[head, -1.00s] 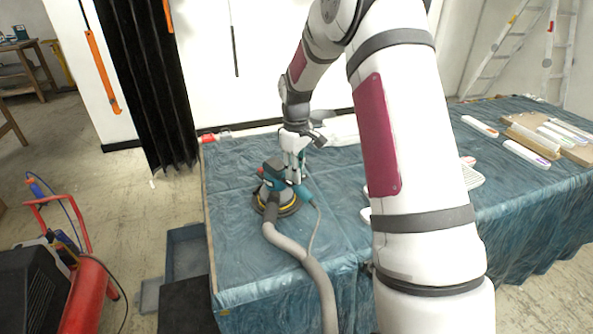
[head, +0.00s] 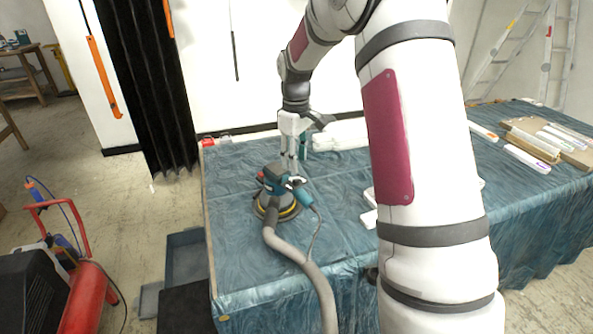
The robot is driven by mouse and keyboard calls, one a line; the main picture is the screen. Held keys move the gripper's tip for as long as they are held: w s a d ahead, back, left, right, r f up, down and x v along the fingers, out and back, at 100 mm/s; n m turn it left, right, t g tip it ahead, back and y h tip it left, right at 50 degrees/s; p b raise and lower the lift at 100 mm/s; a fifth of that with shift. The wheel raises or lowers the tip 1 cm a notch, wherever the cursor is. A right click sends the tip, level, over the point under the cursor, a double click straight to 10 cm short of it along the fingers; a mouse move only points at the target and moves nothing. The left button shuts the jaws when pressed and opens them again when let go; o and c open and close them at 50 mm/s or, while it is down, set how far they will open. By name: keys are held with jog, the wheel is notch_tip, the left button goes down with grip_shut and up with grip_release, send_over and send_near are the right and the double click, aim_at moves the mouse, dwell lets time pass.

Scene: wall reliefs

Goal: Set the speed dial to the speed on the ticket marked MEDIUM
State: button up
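A teal and black power sander (head: 273,193) with a round yellow-edged pad stands on the covered table, a grey hose running from it to the front. My gripper (head: 290,168) points down just above and behind the sander's right side. Its fingers are small and partly overlap the sander, so I cannot tell whether they are open, shut or touching it. The speed dial is too small to make out. No ticket marked MEDIUM can be read; white and coloured-edged pieces (head: 527,158) lie at the table's right side.
The table (head: 235,240) has a blue-green cloth and is clear left of the sander. White pieces (head: 369,218) lie partly behind my arm. A red machine (head: 88,295) stands on the floor at left. A ladder (head: 540,50) leans at back right.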

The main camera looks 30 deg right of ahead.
aim_at(296, 179)
notch_tip(296, 179, up, 6)
jog(key=shift+f, duration=0.15)
dwell(0.6)
